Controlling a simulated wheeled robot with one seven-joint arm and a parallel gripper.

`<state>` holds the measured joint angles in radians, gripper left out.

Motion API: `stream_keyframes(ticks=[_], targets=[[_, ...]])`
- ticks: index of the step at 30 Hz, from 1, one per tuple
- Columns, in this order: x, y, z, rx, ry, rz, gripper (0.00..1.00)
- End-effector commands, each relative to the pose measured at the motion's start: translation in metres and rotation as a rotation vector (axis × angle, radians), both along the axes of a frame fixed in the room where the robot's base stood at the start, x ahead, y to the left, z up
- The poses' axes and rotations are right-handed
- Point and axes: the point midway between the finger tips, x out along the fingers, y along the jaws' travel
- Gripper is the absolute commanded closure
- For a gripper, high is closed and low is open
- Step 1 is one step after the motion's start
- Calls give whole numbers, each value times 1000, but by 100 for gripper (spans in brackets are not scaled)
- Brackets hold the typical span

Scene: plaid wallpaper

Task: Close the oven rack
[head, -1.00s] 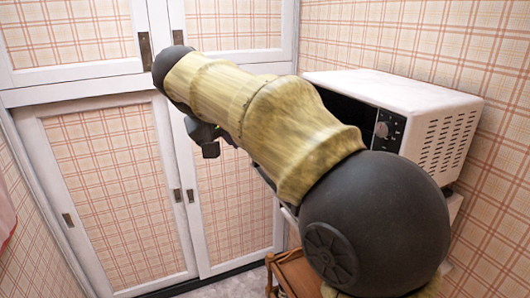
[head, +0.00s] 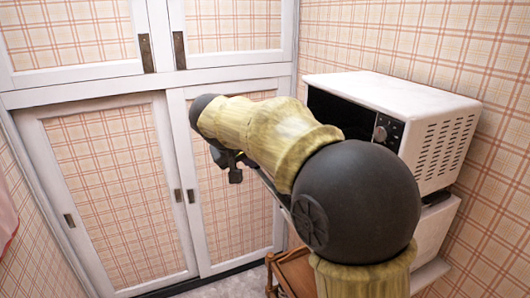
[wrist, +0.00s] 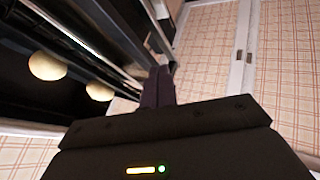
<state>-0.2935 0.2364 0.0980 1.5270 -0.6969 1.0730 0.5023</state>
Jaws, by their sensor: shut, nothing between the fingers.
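The white oven (head: 395,100) stands at the right in the head view, its front dark and open. My arm crosses in front and hides much of its lower front. In the wrist view, the oven's dark inside fills the upper left, with shiny metal bars (wrist: 72,38) that look like the rack or its rails. I cannot tell how far the rack is out. My gripper (wrist: 160,85) is shut and empty, its dark fingers close beside the ends of the bars. I cannot tell if they touch. The fingers are not clear in the head view.
Two pale round things (wrist: 47,66) show beside the bars. A white appliance or stand (head: 435,225) is under the oven. A wooden cart (head: 292,272) is below my arm. Plaid cupboard doors (head: 115,185) line the back, with open space before them at left.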

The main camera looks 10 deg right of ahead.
Motion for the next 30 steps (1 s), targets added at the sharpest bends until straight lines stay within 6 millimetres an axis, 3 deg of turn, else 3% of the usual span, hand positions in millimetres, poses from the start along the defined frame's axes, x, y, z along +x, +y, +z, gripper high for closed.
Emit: stream_keyframes(ticks=[4, 9, 30], targets=[[7, -23, 5, 0, 0, -5, 100], [11, -38, 6, 0, 0, -2, 100], [14, -39, 5, 1, 0, 18, 100]])
